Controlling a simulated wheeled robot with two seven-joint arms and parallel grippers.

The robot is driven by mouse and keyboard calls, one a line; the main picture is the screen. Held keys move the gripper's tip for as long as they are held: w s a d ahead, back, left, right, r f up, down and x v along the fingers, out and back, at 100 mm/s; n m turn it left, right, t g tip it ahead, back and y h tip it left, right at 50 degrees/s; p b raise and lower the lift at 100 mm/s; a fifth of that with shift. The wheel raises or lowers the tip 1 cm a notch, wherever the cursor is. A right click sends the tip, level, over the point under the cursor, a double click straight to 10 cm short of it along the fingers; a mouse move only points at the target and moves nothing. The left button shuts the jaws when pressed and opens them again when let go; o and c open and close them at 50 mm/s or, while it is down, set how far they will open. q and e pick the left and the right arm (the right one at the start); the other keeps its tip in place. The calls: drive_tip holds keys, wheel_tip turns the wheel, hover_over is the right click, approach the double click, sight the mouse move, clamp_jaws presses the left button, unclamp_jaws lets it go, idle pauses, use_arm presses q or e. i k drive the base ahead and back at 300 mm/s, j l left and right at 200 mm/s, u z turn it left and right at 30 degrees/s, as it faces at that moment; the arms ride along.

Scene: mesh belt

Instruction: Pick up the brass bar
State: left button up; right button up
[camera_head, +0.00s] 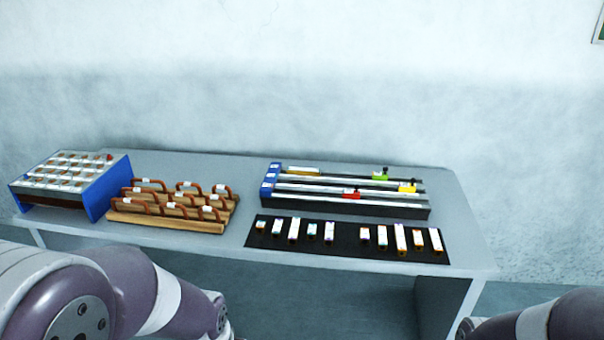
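A brass-coloured bar (303,170) lies at the left end of the rearmost channel of a black rail unit (390,211) on the table. The unit has blue end blocks at its left and green, yellow and red pieces along its rails. Several small white-labelled pieces stand in a row on a black mat (346,238) in front of it; some show orange or brass-like ends, too small to tell the material. Neither gripper is in view; only parts of my arms show at the lower left and lower right.
The grey table (456,232) also holds wooden racks (168,219) with several copper-coloured loops and, at far left, a blue-sided sloped tray (107,190) of small labelled items. The table is clear around the right end. A pale wall stands behind.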

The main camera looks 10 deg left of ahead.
sight(296, 171)
drive_tip(key=z, duration=0.3)
drive_tip(key=i+j+z, duration=0.4)
drive_tip(key=j+z, duration=0.25)
drive_tip(key=i+j+z, duration=0.15)
drive_tip(key=j+z, duration=0.15)
drive_tip(key=i+j+z, duration=0.1)
drive_tip(key=j+z, duration=0.25)
drive_tip(key=i+j, duration=0.1)
drive_tip(key=j, duration=0.7)
drive_tip(key=i+j+z, duration=0.1)
drive_tip(key=j, duration=0.7)
